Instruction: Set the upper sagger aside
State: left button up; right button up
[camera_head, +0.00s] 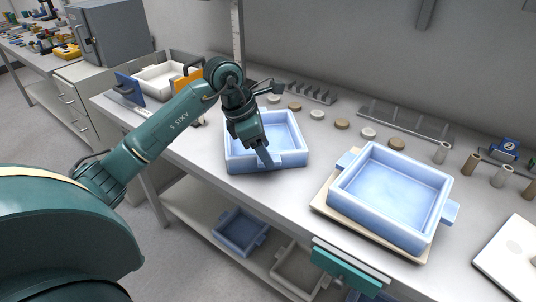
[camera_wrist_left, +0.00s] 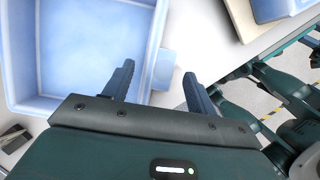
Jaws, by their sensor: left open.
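Two light-blue square saggers with side tabs stand on the grey bench. One sagger (camera_head: 235,158) sits flat on the bench left of centre, apart from the other, and looks empty. The other sagger (camera_head: 385,222) rests on a cream board at the right. Which one the task calls upper I cannot tell. My left gripper (camera_head: 262,155) is open at the near side of the left sagger. In the left wrist view its two fingers (camera_wrist_left: 158,88) are apart, with that sagger's tab (camera_wrist_left: 164,68) ahead between them in the picture. My right gripper is not in view.
The cream board (camera_head: 322,208) lies under the right sagger. Round discs (camera_head: 342,124), racks (camera_head: 405,125) and small cylinders (camera_head: 471,163) line the back. A white tray (camera_head: 165,78) stands at the left. More blue saggers (camera_head: 240,230) sit on the lower shelf.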

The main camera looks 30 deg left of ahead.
pick_arm(q)
jog(key=v, duration=0.9)
